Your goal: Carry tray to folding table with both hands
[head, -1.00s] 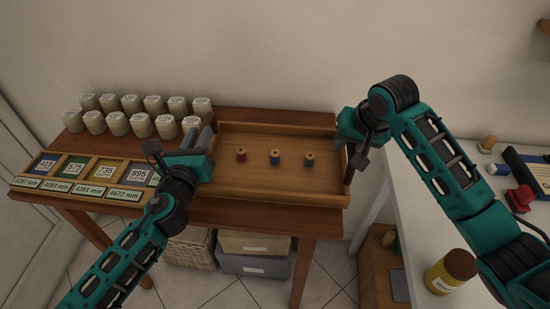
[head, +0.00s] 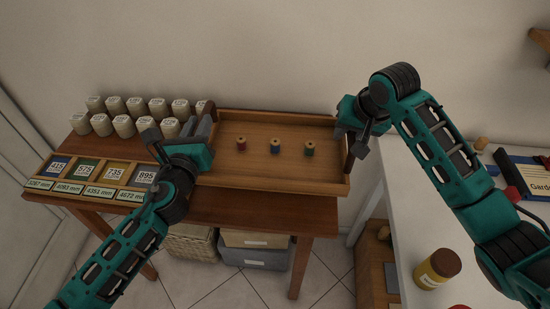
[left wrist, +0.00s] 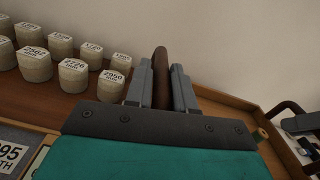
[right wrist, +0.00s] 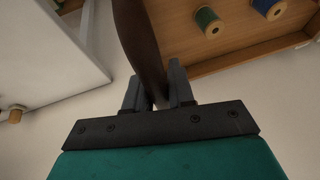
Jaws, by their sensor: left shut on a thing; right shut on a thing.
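The wooden tray (head: 265,172) is level in the head view and seems held a little above the brown wooden table (head: 270,217). It carries three upright spools: red (head: 241,144), blue (head: 275,146) and green (head: 309,149). My left gripper (head: 204,132) is shut on the tray's left dark handle, which stands between the fingers in the left wrist view (left wrist: 160,62). My right gripper (head: 352,142) is shut on the right handle, also seen in the right wrist view (right wrist: 138,40). I cannot tell which table is the folding one.
Several pale labelled jars (head: 123,125) stand close left of the tray. A row of numbered compartments (head: 97,174) lies in front of them. A white worktop (head: 420,215) at right holds a yellow jar (head: 437,268). A basket (head: 190,243) and box sit under the brown table.

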